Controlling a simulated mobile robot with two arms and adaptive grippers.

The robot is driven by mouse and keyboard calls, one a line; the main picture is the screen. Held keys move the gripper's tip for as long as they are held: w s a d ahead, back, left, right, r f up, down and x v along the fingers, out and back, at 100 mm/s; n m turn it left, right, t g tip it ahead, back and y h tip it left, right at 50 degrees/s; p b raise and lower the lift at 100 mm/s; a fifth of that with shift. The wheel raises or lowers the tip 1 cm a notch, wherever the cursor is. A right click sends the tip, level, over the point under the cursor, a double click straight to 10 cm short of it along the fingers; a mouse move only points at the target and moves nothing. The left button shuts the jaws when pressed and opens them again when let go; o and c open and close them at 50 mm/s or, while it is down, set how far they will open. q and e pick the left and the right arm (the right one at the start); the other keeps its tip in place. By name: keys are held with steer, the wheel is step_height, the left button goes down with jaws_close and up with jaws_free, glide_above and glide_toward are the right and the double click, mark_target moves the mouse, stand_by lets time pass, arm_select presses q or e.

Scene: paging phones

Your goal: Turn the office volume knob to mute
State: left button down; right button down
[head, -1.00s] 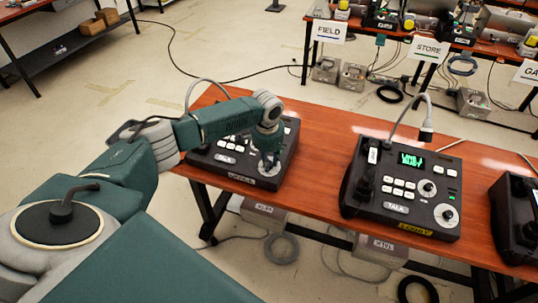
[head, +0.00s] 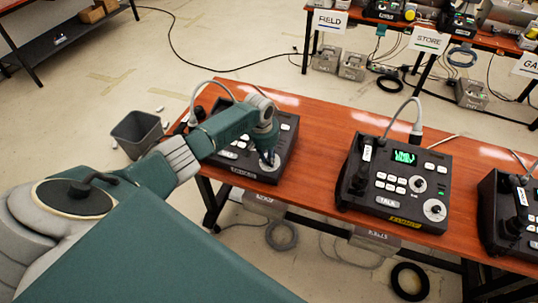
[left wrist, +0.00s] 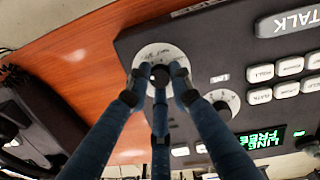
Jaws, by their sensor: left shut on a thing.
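The left phone console (head: 284,133) is black, with white buttons and a front label too small to read surely. My left gripper (head: 268,160) reaches down onto the white dial at its front right corner. In the left wrist view, the left gripper's fingers (left wrist: 158,78) are closed around the small black knob (left wrist: 159,72) on the white dial plate (left wrist: 176,53). The plate's marks are partly hidden, so I cannot tell the setting. A second dial (left wrist: 222,98) and a green screen reading "LINE FREE" (left wrist: 262,138) are beside it. My right gripper is not in view.
The phone consoles stand on a red-brown table (head: 318,180). A middle console with a yellow label (head: 404,222) and a right console (head: 490,222) stand apart from it. A grey bin (head: 137,134) is on the floor at left. Cables and boxes lie under the table.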

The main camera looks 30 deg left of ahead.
arm_select(q)
steer(key=shift+w+a+r, duration=0.15)
steer(key=shift+w, duration=0.05)
stand_by(0.4)
steer(key=c, duration=1.8)
jaws_free()
steer(key=shift+s, duration=0.1)
steer(key=r, duration=0.4)
steer(key=s+r, duration=0.1)
steer(key=r, duration=0.2)
steer(key=s+r, duration=0.1)
steer(key=r, duration=0.3)
steer(key=shift+a+r, duration=0.1)
steer(key=shift+r, duration=0.25)
steer(key=shift+f, duration=0.1)
